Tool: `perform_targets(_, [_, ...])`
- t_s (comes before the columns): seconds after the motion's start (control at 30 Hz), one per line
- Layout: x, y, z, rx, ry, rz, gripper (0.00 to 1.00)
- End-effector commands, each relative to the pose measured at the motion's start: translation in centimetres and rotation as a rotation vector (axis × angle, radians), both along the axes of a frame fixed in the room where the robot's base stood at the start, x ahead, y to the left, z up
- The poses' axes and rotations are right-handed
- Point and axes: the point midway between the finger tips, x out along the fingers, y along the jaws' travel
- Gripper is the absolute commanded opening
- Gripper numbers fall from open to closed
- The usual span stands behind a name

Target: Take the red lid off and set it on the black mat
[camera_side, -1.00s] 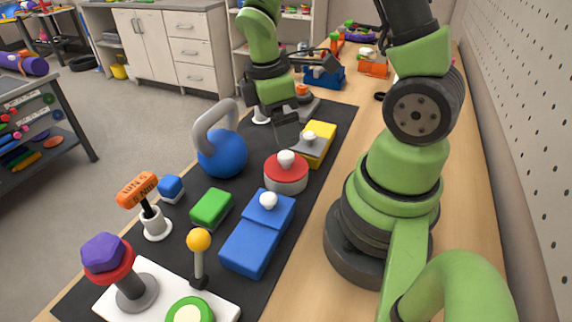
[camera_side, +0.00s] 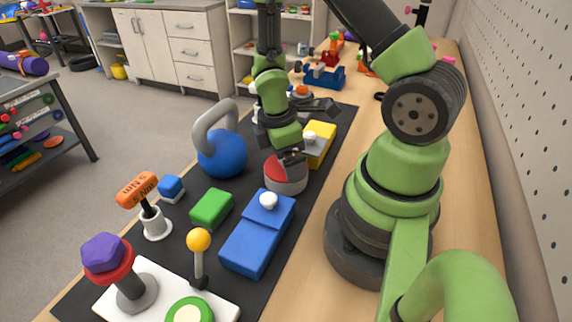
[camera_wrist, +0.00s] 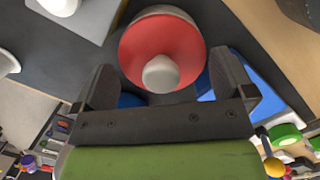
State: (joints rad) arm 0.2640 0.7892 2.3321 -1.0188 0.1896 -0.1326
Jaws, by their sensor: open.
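The red lid (camera_side: 275,177) sits on a round grey container (camera_side: 287,188) on the black mat (camera_side: 308,209). My gripper (camera_side: 291,156) is over the lid and hides its knob in the side view. In the wrist view the red lid (camera_wrist: 150,38) fills the top middle, and its white knob (camera_wrist: 160,73) lies between the two spread fingers of my gripper (camera_wrist: 170,85). The fingers are open, with a gap between each one and the knob. Whether they have come down to the knob's height is hard to tell.
A blue box (camera_side: 252,243) with a white knob stands in front of the container, and a yellow box (camera_side: 320,143) behind it. A blue kettlebell (camera_side: 222,153) and a green block (camera_side: 211,209) are to the left. Bare mat shows right of the blue box.

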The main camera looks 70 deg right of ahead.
Motion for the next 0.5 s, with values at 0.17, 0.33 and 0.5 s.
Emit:
perform_targets(0.17, [-0.12,0.01,-0.69,0.005,0.002,0.0,1.0])
perform_targets(0.33, [-0.11,0.02,-0.8,0.006,0.001,-0.001,1.0])
perform_targets(0.5, [-0.11,0.01,-0.78,0.006,0.0,-0.002,0.93])
